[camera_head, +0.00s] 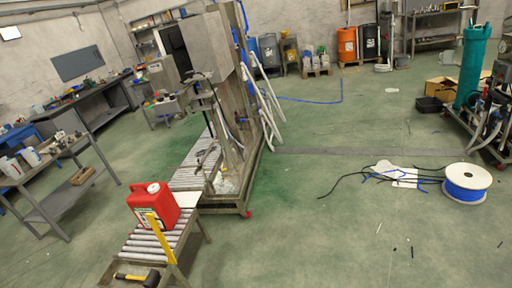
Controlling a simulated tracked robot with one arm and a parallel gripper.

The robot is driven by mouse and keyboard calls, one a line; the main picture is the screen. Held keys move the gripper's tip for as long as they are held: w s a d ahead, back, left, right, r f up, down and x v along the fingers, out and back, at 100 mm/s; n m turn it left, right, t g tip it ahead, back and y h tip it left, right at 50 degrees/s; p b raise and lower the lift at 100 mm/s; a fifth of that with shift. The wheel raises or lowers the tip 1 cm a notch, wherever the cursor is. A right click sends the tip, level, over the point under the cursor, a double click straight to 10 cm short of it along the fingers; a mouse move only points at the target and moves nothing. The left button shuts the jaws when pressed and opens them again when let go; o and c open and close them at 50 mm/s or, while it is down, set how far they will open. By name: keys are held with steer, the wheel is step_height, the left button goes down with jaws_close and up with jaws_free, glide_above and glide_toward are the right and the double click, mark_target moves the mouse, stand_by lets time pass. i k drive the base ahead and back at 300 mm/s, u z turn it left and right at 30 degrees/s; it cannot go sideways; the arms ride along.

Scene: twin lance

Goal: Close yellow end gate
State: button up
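The yellow end gate (160,238) is a narrow yellow bar at the near end of a roller conveyor (152,243), lower left in the head view. It stands up at a slant from the conveyor's right side, in front of a red jerrycan (154,206) with a white cap. I cannot tell whether the bar spans the rollers. The jerrycan stands on the rollers and touching between it and the gate cannot be told. My gripper is not in view.
A hammer (138,278) with a yellow handle lies at the conveyor's near end. A tall grey machine (222,110) stands behind the conveyor. Grey workbenches (60,185) are at left. A white-and-blue reel (467,184) and loose cables lie at right. Green floor is clear at front centre.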

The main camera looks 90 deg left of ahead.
mark_target(153, 220)
steer(key=u, duration=0.8)
steer(key=i, duration=0.1)
steer(key=u, duration=2.45)
steer(key=k, duration=0.5)
steer(key=u, duration=0.2)
steer(key=i, duration=0.5)
steer(key=z, duration=0.2)
steer(key=k, duration=0.3)
steer(key=z, duration=0.65)
steer(key=i, duration=0.15)
steer(key=u, duration=0.4)
